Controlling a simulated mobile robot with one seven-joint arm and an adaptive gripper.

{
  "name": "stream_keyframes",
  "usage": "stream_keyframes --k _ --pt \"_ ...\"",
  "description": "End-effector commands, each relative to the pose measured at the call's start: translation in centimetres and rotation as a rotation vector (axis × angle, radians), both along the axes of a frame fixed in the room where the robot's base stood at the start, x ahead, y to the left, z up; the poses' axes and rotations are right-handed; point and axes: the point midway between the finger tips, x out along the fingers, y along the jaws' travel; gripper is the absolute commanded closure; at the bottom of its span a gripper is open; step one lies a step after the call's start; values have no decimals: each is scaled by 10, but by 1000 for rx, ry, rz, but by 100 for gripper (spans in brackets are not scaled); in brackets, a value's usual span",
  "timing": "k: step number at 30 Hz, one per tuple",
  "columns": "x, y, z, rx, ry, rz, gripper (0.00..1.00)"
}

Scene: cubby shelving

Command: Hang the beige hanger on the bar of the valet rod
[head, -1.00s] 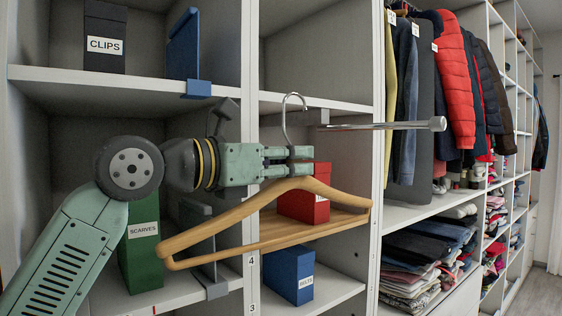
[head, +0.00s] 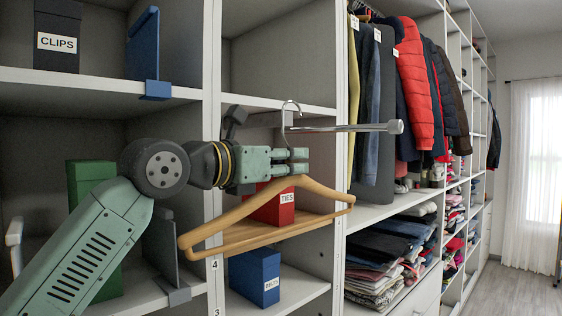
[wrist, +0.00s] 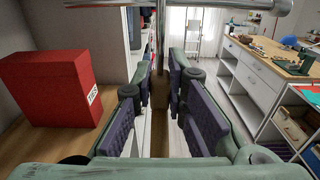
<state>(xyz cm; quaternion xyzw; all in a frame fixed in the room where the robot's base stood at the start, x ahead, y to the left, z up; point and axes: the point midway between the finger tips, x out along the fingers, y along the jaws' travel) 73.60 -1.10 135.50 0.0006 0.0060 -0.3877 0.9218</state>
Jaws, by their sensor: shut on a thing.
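The beige wooden hanger (head: 268,206) hangs below my gripper (head: 299,161) in the head view, its metal hook (head: 284,118) pointing up. My gripper is shut on the hanger's neck, which also shows between the fingers in the wrist view (wrist: 160,92). The valet rod (head: 350,128) is a thin metal bar with a round end knob, sticking out from the shelving to the right. The hook's top is above the bar's level, near its inner end. I cannot tell whether the hook is over the bar or beside it. The rod crosses the top of the wrist view (wrist: 215,4).
A red TIES box (head: 273,205) stands in the cubby behind the hanger, with a blue BELTS box (head: 254,277) below. A green box (head: 90,172) stands at left. Hanging clothes (head: 410,90) and folded clothes (head: 385,255) lie right of the rod.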

Motion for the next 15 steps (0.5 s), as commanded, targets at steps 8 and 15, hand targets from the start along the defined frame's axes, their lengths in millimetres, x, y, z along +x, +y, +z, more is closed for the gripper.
stream_keyframes --k 8,15 --pt "16 -17 1 0 0 -2 100" --pt "29 -31 1 -1 1 -1 100"
